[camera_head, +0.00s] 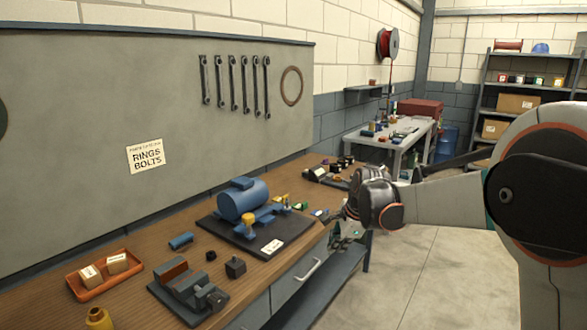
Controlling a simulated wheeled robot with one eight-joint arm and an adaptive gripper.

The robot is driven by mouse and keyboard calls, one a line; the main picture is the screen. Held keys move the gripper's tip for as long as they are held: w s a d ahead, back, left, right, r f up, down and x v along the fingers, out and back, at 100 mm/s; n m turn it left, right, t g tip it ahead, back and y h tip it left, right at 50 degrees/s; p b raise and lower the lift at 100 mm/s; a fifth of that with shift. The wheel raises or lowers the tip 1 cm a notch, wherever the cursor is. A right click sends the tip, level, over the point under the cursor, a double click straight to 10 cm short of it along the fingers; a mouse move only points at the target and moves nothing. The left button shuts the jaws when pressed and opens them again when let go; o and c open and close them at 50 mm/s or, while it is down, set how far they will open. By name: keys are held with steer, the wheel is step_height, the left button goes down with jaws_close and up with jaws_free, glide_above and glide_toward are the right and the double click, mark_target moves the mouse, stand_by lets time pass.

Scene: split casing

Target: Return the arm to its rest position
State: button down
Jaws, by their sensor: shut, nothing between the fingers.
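My arm reaches in from the right side of the head view, with a large white and black link close to the camera. Its wrist ends near the front edge of the workbench, right of the blue casing. My gripper (345,240) hangs below the wrist, pointing down by the bench's front edge. It is small and dark here; it is shut and holds nothing. The blue casing (243,200), a cylinder on a black base plate, stands on the wooden workbench (140,252), apart from my gripper.
An orange tray (105,289) with two labelled boxes, a grey vise-like fixture (186,288) and small parts lie on the left of the bench. A drawer handle (308,270) sticks out in front. A second table (400,145) and shelves stand behind; the floor at right is clear.

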steer(key=s+d+r+n, duration=0.1)
steer(key=s+r+n, duration=0.2)
steer(key=s, duration=0.3)
steer(key=s+d+r+n+t+h, duration=0.1)
steer(key=s+d+r+n, duration=0.15)
steer(key=s, duration=0.35)
steer(key=s+d+r+n, duration=0.1)
steer(key=s+r+n, duration=0.15)
steer(key=s, duration=0.35)
steer(key=s+d+f+n+t, duration=0.1)
steer(key=s+n, duration=0.3)
steer(key=s, duration=0.5)
steer(key=s+d+f+n+t+h, duration=0.1)
steer(key=s+d+f+n, duration=0.1)
steer(key=s+n, duration=0.3)
steer(key=s, duration=0.4)
steer(key=shift+f, duration=0.25)
